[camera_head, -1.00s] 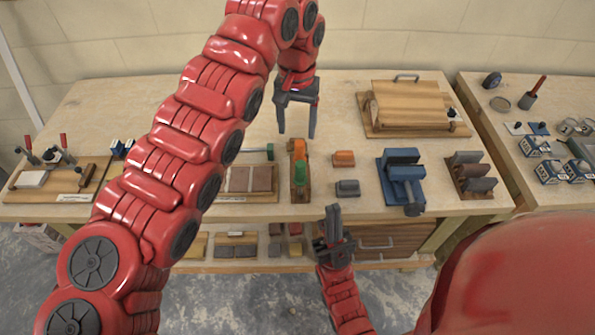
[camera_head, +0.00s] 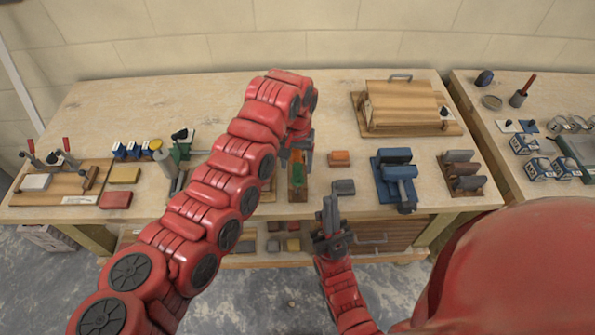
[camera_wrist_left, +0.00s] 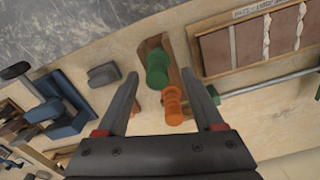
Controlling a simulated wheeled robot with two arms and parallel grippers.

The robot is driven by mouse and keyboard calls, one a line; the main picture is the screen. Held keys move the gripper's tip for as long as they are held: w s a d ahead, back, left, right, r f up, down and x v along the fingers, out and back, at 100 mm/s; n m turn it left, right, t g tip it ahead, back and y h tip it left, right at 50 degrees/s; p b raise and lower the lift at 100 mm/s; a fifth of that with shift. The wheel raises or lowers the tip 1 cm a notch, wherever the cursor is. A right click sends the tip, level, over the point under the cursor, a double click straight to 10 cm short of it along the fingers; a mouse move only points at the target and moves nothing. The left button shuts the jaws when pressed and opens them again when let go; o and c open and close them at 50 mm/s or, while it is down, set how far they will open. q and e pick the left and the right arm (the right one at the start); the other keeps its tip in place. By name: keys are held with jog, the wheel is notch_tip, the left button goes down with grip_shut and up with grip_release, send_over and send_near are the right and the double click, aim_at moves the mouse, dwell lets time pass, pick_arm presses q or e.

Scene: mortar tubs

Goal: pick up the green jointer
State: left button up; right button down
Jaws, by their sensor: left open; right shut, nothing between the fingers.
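A wooden rack (camera_head: 298,191) stands near the front edge of the bench and holds a green handle, which I take for the green jointer (camera_head: 298,172), and an orange handle. In the left wrist view, the green jointer (camera_wrist_left: 157,66) and the orange handle (camera_wrist_left: 172,104) show between my fingers. My left gripper (camera_head: 297,154) is open above the rack, with its fingertips (camera_wrist_left: 160,74) on either side of the green handle in the picture; I see no contact. My right gripper (camera_head: 329,199) is shut and empty at the bench's front edge.
A small orange block (camera_head: 339,158) and a grey block (camera_head: 344,187) lie right of the rack. In the wrist view, a framed brick panel (camera_wrist_left: 265,45) and a green-ended rod (camera_wrist_left: 268,85) lie beside the rack.

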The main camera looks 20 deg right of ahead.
aim_at(298, 180)
pick_arm(q)
notch_tip(298, 180, down, 3)
jog(key=shift+d+f+p, duration=0.15)
jog(key=shift+f+p, duration=0.05)
jog(key=shift+p, duration=0.45)
grip_shut()
